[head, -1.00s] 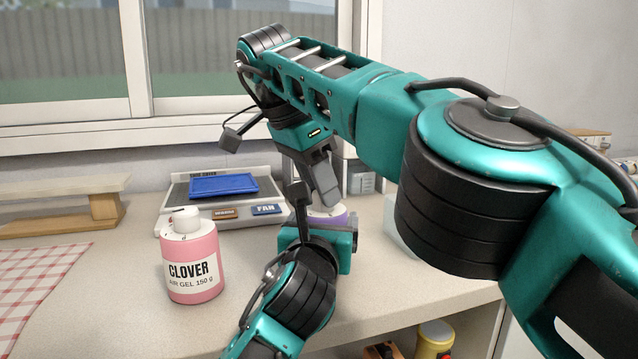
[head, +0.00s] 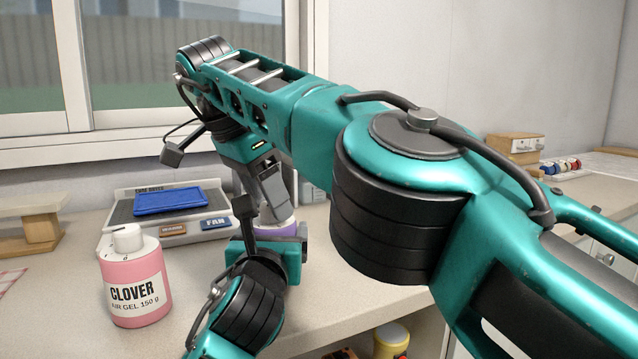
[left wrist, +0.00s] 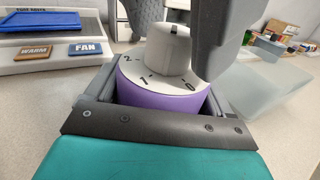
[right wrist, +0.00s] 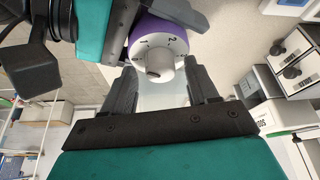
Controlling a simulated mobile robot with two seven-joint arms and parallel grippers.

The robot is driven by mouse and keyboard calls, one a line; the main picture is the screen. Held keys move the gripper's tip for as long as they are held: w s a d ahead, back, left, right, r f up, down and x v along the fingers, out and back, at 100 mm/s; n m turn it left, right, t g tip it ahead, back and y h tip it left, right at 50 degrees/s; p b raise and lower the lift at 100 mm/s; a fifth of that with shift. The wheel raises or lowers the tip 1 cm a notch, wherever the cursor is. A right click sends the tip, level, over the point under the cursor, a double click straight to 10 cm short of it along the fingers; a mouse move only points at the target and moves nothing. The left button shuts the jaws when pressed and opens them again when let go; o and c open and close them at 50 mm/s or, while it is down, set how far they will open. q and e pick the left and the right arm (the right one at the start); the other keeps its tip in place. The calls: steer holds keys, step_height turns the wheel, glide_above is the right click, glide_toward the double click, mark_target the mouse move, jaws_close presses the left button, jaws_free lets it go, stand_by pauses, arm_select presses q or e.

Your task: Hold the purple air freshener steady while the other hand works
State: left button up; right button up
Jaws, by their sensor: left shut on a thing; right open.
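The purple air freshener (left wrist: 165,97) has a pale top with a numbered dial and a grey-white knob (left wrist: 168,48). My left gripper (left wrist: 165,100) is shut around its purple body; in the head view it is mostly hidden behind my left gripper (head: 270,240). My right gripper (right wrist: 160,88) is open above it, and the knob shows between its fingers in the right wrist view (right wrist: 160,62). In the head view my right gripper (head: 272,192) comes down from above. Whether its fingers touch the knob cannot be told.
A pink Clover air gel bottle (head: 135,285) stands at the left front. A scale-like device with a blue tray (head: 170,202) sits behind it. A wooden stand (head: 40,225) is at the far left. A translucent pale block (left wrist: 275,85) lies right of the freshener.

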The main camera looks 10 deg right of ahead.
steer(key=shift+w+r+n, duration=0.1)
steer(key=shift+n, duration=0.2)
